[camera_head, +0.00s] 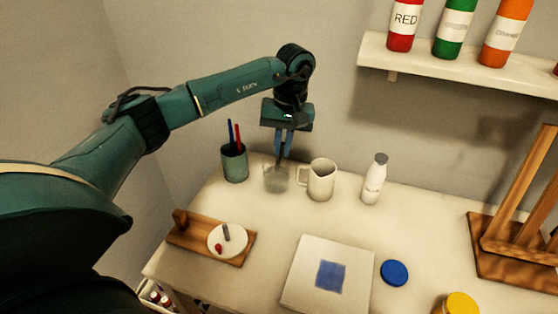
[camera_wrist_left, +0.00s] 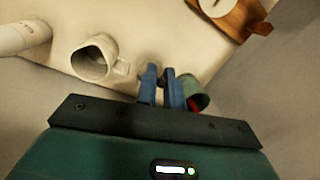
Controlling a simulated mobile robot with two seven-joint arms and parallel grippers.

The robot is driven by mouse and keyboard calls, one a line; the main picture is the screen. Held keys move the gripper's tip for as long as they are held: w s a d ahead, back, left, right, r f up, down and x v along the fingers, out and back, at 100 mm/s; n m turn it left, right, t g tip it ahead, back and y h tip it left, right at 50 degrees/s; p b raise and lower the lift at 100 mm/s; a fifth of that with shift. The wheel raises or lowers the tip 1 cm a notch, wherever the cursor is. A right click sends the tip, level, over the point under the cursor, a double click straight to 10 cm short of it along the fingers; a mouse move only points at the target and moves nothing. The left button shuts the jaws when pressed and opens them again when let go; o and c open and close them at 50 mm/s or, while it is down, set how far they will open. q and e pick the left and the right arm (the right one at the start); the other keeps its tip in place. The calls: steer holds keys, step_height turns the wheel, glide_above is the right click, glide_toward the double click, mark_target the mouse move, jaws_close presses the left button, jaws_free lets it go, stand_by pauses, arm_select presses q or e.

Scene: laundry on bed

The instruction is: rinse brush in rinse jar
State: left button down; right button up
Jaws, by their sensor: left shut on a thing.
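My left gripper (camera_head: 284,143) points down above the rinse jar (camera_head: 276,180), a small clear glass jar on the table beside the white pitcher. The gripper is shut on the brush (camera_head: 279,158), a thin dark handle that runs down toward the jar. The brush's lower end is hard to make out against the glass, so I cannot tell how deep it sits. In the left wrist view the gripper fingers (camera_wrist_left: 164,88) are close together, with the jar (camera_wrist_left: 150,68) pale and partly hidden behind them. My right gripper is in neither view.
A cup (camera_head: 235,163) with red and blue brushes stands left of the jar. A white pitcher (camera_head: 321,181) and a white bottle (camera_head: 374,180) stand right. A board with a dish (camera_head: 228,239), a blue-painted canvas (camera_head: 300,285) and a blue lid (camera_head: 395,272) lie in front.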

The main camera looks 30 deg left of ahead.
arm_select(q)
step_height(320, 180, up, 2)
steer(key=shift+r+p, duration=0.25)
steer(key=shift+p, duration=0.4)
steer(key=shift+r+p, duration=0.45)
steer(key=shift+r, duration=0.2)
steer(key=shift+r+p, duration=0.45)
steer(key=shift+r, duration=0.2)
step_height(320, 180, up, 2)
steer(key=shift+p, duration=0.65)
steer(key=shift+r, duration=0.3)
steer(key=shift+r+p, duration=0.25)
steer(key=shift+p, duration=0.05)
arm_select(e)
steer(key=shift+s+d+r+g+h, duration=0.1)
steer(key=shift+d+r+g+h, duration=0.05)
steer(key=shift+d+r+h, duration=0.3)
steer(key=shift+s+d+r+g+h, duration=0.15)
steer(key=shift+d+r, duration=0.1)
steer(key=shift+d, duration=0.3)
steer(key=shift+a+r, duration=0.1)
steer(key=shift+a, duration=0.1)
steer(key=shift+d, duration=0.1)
